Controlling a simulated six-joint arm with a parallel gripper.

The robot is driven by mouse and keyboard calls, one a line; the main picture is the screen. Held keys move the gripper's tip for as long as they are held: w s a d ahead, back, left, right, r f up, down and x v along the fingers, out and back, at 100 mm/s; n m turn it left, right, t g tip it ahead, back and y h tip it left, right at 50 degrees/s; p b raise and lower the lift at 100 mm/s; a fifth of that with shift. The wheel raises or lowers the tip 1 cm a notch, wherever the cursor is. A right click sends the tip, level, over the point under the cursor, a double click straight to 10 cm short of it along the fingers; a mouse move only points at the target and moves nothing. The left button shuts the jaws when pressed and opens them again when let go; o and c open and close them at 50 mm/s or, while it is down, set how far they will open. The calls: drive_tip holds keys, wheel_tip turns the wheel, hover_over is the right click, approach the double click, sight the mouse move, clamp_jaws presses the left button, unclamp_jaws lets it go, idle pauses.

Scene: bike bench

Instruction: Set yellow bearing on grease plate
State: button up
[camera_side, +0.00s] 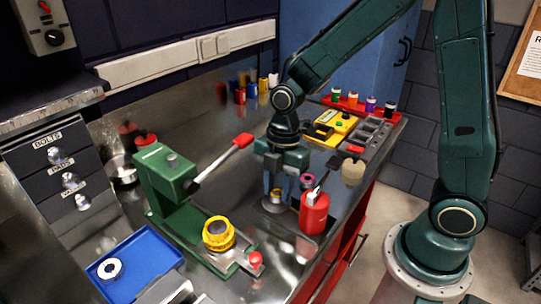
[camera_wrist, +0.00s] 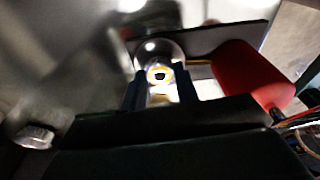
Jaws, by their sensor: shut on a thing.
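My gripper (camera_side: 278,192) points down over the bench and is shut on a small ring with a yellow band, the yellow bearing (camera_side: 278,197). In the wrist view the bearing (camera_wrist: 159,75) shows between the two dark fingers, with a dark centre. A round shiny grey plate, seemingly the grease plate (camera_side: 268,207), lies just below the gripper. Fingers and bearing partly hide it. I cannot tell whether the bearing touches the plate. In the wrist view a pale round shape (camera_wrist: 158,49) behind the bearing may be this plate.
A red can (camera_side: 314,213) stands close right of my gripper, with a purple ring (camera_side: 307,181) behind it. Left stands a green press (camera_side: 165,185) with a red-tipped lever and a yellow ring piece (camera_side: 218,235). A blue tray (camera_side: 150,253) holds a silver ring (camera_side: 110,268).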

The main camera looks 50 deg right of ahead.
drive_tip(key=shift+f, duration=0.3)
drive_tip(key=o, duration=0.7)
drive_tip(key=shift+r, duration=0.1)
wheel_tip(320, 180, up, 11)
drive_tip(key=d, duration=0.1)
drive_tip(key=shift+d, duration=0.35)
idle(0.9)
idle(0.5)
drive_tip(key=s+d+r+m+t+h, duration=0.1)
drive_tip(key=s+d+r+m+t, duration=0.1)
drive_tip(key=s+m, duration=0.5)
drive_tip(key=s+d+r+m+t, duration=0.2)
drive_tip(key=s+m, duration=0.5)
drive_tip(key=m, duration=0.5)
wheel_tip(320, 180, up, 3)
drive_tip(key=shift+s+d+f+t+h, duration=0.25)
drive_tip(key=shift+s+t+h, duration=0.15)
drive_tip(key=shift+t, duration=0.5)
